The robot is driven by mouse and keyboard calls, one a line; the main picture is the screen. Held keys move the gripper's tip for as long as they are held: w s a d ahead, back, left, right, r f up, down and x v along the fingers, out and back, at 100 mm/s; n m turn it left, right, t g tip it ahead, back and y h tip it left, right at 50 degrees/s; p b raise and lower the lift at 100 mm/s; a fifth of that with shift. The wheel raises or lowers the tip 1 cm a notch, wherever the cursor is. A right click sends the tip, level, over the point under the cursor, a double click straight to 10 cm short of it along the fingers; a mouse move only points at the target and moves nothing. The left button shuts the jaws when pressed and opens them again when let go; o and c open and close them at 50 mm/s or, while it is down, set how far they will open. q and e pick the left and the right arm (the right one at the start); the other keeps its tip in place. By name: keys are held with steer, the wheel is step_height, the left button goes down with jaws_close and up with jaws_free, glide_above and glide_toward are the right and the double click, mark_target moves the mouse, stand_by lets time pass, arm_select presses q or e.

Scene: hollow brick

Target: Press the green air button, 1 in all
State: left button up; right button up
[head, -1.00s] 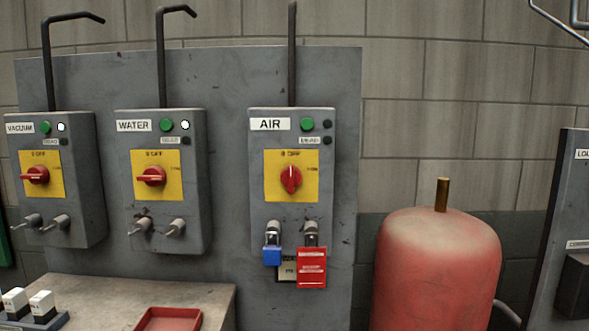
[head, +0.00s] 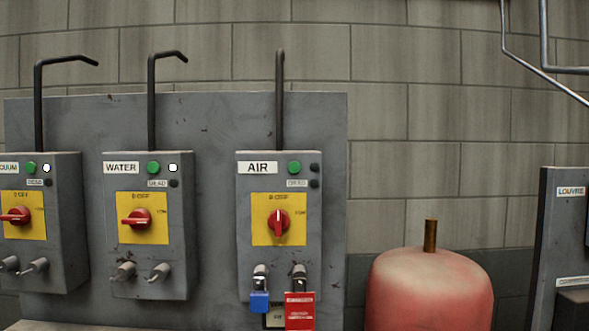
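The AIR box (head: 245,215) is a grey control box on the panel, right of the WATER box. Its green button (head: 294,168) is at the top, right of the AIR label (head: 258,168). A dark indicator (head: 315,168) sits beside the button, with another dark one below it. The red rotary switch (head: 279,222) on the yellow plate has its handle upright. A blue padlock (head: 259,303) and a red tag (head: 300,312) hang below the box. Neither of my grippers is in view.
The WATER box (head: 180,250) and the VACUUM box (head: 70,240) stand to the left, each with a green button and a lit white indicator. A red tank (head: 430,290) stands right of the panel. A LOUVRE cabinet (head: 560,240) is at the far right.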

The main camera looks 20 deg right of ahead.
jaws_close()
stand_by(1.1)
